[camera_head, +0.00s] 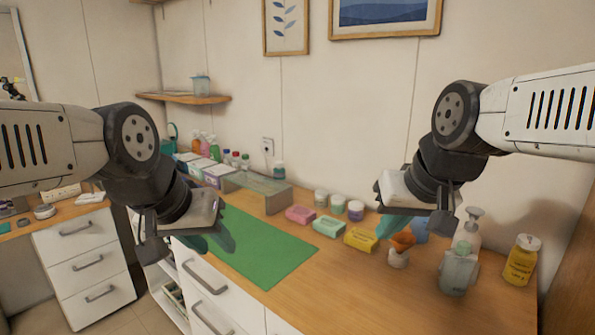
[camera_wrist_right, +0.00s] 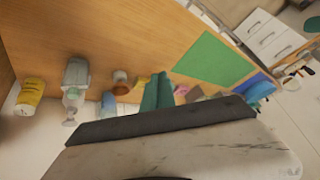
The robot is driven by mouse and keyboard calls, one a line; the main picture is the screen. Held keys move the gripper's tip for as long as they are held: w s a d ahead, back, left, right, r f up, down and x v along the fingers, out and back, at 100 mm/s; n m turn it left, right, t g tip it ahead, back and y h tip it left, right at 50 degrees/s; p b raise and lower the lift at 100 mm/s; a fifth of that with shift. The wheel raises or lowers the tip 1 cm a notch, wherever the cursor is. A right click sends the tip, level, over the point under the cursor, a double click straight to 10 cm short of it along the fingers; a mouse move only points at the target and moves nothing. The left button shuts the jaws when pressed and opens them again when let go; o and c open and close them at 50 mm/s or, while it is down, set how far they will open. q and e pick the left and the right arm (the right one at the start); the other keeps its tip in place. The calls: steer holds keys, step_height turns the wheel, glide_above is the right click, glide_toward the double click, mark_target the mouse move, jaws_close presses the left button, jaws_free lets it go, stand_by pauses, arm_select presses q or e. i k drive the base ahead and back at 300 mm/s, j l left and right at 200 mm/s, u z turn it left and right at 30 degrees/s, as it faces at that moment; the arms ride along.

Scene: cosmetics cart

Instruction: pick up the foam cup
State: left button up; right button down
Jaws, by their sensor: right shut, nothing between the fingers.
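A small white cup with an orange top (camera_head: 399,258) stands on the wooden counter at the right in the head view. It may be the foam cup, but I cannot be sure. It also shows in the right wrist view (camera_wrist_right: 121,77), to the left of my right gripper's fingers. My right gripper (camera_wrist_right: 157,92) has its teal fingers together, with nothing between them. In the head view it hangs over the counter, above and behind the cup, partly hidden by its own wrist. My left gripper (camera_head: 217,238) is over the green mat, its teal fingers partly hidden.
Pink, teal and yellow boxes (camera_head: 360,239) lie left of the cup. A blue item (camera_head: 420,230) is behind it. Pump bottles (camera_head: 459,270) and a yellow jar (camera_head: 521,260) stand to the right. The green mat (camera_head: 265,250) is clear, as is the front counter.

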mark_target(455, 279)
steer(key=z, duration=1.35)
steer(key=l+u, duration=0.2)
steer(key=u, duration=0.2)
steer(key=l+u, duration=0.2)
steer(key=u, duration=0.25)
steer(key=k+l+u, duration=0.1)
steer(key=u, duration=0.3)
steer(key=l, duration=0.1)
